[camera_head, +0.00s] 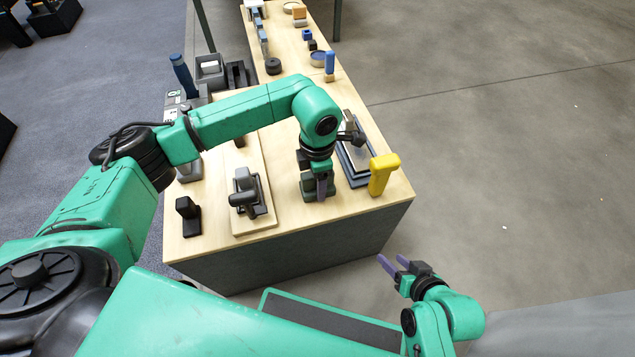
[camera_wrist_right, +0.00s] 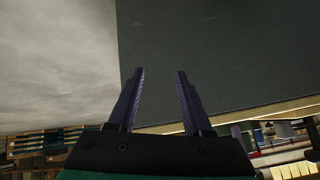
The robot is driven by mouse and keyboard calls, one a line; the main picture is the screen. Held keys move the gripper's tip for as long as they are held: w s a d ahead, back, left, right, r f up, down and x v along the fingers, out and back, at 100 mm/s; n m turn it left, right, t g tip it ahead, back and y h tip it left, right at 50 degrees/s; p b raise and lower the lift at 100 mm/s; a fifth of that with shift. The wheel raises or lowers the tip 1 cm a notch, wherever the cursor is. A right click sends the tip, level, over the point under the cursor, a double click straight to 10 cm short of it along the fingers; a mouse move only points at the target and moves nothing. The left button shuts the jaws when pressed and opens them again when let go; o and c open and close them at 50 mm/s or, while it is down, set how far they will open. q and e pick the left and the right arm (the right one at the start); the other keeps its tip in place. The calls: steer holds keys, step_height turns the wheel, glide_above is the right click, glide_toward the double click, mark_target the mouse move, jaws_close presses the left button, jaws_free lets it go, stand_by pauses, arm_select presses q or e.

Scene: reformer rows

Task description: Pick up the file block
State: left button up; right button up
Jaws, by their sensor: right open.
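I cannot tell for sure which thing is the file block. A dark green block (camera_head: 309,192) stands near the table's front edge, right under my left gripper (camera_head: 321,186). A small black block (camera_head: 188,217) stands at the table's front left. My right gripper (camera_head: 392,266) is open and empty, in front of and below the table's front right corner; its spread fingers also show in the right wrist view (camera_wrist_right: 158,100).
A yellow upright tool (camera_head: 382,175) stands at the table's right edge beside a dark stacked plate (camera_head: 352,165). A grey clamp-like device (camera_head: 246,193) sits on a wooden board (camera_head: 262,223). Several small objects line the back of the table. The floor to the right is clear.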

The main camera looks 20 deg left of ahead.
arm_select(q)
jaws_close()
steer(key=shift+r, duration=0.1)
steer(key=shift+r, duration=0.25)
step_height(320, 180, up, 20)
steer(key=p, duration=0.4)
steer(key=shift+f+p, duration=0.25)
steer(key=shift+p, duration=0.05)
arm_select(e)
steer(key=s+d+r+g+h, duration=0.3)
steer(key=s+d+r+g, duration=0.2)
steer(key=d, duration=0.4)
steer(key=shift+s+d+r+m+h, duration=0.3)
steer(key=shift+s+r+m+h, duration=0.1)
steer(key=shift+r, duration=0.15)
